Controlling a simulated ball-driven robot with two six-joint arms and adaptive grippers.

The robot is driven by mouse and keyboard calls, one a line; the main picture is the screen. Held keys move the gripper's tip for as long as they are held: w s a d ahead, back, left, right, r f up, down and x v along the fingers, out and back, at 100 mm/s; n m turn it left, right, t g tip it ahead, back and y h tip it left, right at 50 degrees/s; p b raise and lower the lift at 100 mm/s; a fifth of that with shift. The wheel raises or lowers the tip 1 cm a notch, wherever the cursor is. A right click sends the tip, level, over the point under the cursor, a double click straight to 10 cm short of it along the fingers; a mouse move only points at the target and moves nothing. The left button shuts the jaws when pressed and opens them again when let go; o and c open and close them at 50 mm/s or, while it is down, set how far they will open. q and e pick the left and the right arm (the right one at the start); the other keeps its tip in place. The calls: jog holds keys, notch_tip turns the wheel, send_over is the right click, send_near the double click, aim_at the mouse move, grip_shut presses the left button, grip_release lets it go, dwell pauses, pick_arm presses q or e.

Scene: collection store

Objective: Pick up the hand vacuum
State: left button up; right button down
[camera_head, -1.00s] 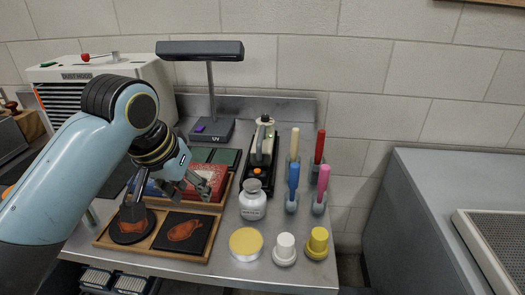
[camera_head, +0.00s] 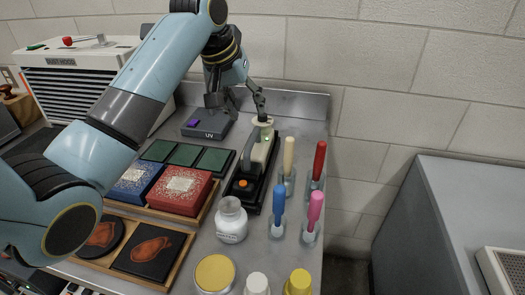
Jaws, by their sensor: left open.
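The hand vacuum (camera_head: 258,155) lies lengthwise in a black tray or dock (camera_head: 243,195) on the steel bench. It has a pale body, a dark handle along its left side, and a light green-white round part at its far end. An orange button (camera_head: 243,183) shows near the front. My left gripper (camera_head: 241,104) is open and empty, above and behind the vacuum's far end, a little to its left. One finger hangs close to the round far end; whether it touches cannot be told. My right gripper is not in view.
The UV lamp base (camera_head: 207,124) stands left of the vacuum, its upper part hidden by my arm. Pale (camera_head: 289,157), red (camera_head: 319,162), blue (camera_head: 279,202) and pink (camera_head: 314,210) handled tools stand close on the right. A white jar (camera_head: 231,220) stands in front. Boxes (camera_head: 180,190) lie left.

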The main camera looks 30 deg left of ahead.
aim_at(254, 130)
pick_arm(q)
jog(key=x, duration=0.3)
jog(key=shift+s, duration=0.2)
jog(key=shift+w+f, duration=0.1)
jog(key=shift+f, duration=0.35)
jog(key=p+x, duration=0.1)
jog(key=x, duration=0.2)
jog(key=shift+a+f, duration=0.1)
jog(key=shift+f, duration=0.35)
jog(key=shift+w+f, duration=0.15)
jog(key=shift+f, duration=0.15)
jog(key=c, duration=0.5)
grip_shut()
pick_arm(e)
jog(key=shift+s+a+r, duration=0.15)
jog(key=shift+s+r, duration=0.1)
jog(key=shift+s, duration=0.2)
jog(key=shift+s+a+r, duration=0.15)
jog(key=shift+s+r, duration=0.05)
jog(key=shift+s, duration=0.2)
